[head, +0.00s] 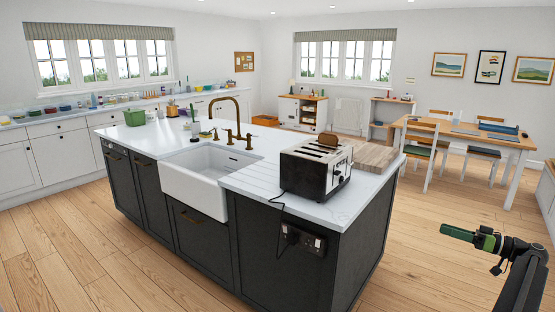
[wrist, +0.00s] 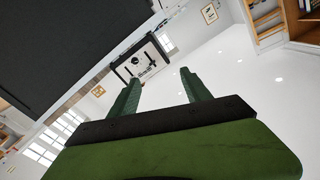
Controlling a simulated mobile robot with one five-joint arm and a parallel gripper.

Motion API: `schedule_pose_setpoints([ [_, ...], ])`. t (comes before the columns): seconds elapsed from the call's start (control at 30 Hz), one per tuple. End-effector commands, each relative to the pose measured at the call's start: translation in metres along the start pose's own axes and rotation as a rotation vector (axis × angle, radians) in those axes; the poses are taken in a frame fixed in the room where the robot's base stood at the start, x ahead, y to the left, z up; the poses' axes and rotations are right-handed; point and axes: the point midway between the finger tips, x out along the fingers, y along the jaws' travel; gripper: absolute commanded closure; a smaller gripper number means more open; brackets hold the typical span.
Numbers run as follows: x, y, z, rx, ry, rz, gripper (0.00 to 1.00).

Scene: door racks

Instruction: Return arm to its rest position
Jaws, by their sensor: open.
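My gripper (head: 458,231) shows at the lower right of the head view. It is at the end of my dark arm, with its green fingers pointing left toward the kitchen island. The island stands to its left with a clear gap between them. In the wrist view my gripper (wrist: 160,77) has its two green fingers apart, with nothing between them. The lower part of my arm is cut off by the bottom edge of the head view.
The dark island (head: 280,255) carries a white sink (head: 203,182), a toaster (head: 317,167) and a wooden board (head: 375,157). A dining table (head: 470,133) with chairs stands at the back right. Wooden floor (head: 425,275) is clear between the island and my arm.

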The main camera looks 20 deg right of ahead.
Motion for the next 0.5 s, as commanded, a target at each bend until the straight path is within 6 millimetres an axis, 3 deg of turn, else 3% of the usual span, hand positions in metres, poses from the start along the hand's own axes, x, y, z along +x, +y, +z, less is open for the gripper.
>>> schedule_pose_setpoints([
  [0.37, 0.052, -0.006, -0.005, 0.0, -0.025, -0.062, 0.44],
  [0.5, 0.087, -0.013, -0.007, 0.0, -0.042, -0.103, 0.44],
])
